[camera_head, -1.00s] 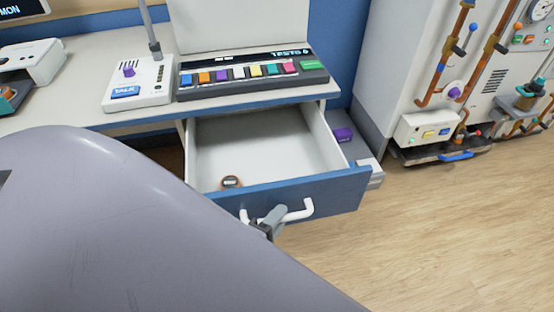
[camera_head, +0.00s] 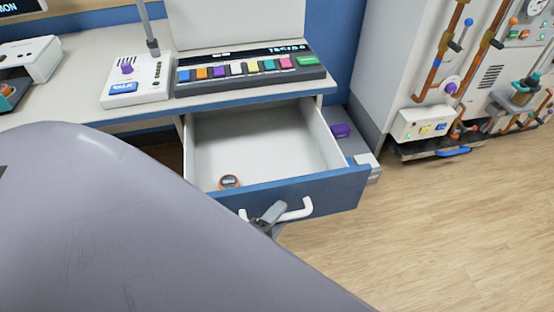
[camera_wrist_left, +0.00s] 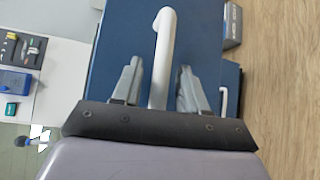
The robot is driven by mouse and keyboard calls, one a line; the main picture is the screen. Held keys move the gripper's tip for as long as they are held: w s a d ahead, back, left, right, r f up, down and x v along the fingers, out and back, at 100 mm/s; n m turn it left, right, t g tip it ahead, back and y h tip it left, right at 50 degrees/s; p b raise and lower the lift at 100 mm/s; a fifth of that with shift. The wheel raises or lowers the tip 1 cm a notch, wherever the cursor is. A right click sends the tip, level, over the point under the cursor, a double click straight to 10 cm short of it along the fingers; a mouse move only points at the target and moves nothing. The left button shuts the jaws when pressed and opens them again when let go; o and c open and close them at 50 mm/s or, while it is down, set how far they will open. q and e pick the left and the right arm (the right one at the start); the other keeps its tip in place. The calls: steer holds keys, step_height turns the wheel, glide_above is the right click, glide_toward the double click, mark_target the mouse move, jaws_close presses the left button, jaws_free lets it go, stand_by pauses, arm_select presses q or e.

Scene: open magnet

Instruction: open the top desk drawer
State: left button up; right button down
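The top desk drawer (camera_head: 335,192) is pulled well out, its white inside in full view. Its blue front carries a white bar handle (camera_head: 298,213), which also shows in the left wrist view (camera_wrist_left: 164,40). My left gripper (camera_head: 268,214) is at the handle; part of the handle is hidden behind its fingers. In the left wrist view my left gripper (camera_wrist_left: 160,77) has one finger on each side of the handle, with visible gaps, so it is open around it. My right gripper is not in view.
A small round orange-and-black object (camera_head: 229,182) lies in the drawer. The desk (camera_head: 60,105) holds a keyed panel (camera_head: 250,72) and a white talk unit (camera_head: 138,82). A purple object (camera_head: 341,131) sits right of the drawer. A piped machine (camera_head: 430,100) stands right; floor (camera_head: 440,225) before it is clear.

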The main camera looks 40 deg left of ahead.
arm_select(q)
steer(key=s+r, duration=0.1)
steer(key=s, duration=0.6)
steer(key=shift+d, duration=0.25)
stand_by(0.4)
step_height(320, 180, up, 6)
steer(key=d+m+g+h+p, duration=0.2)
steer(key=m+g+p, duration=0.4)
steer(key=m, duration=1.6)
steer(key=s+h+p, duration=0.1)
steer(key=p, duration=0.3)
steer(key=shift+d+r+m+p, duration=0.15)
steer(key=shift+d+m+p, duration=0.2)
steer(key=shift+d+m, duration=0.05)
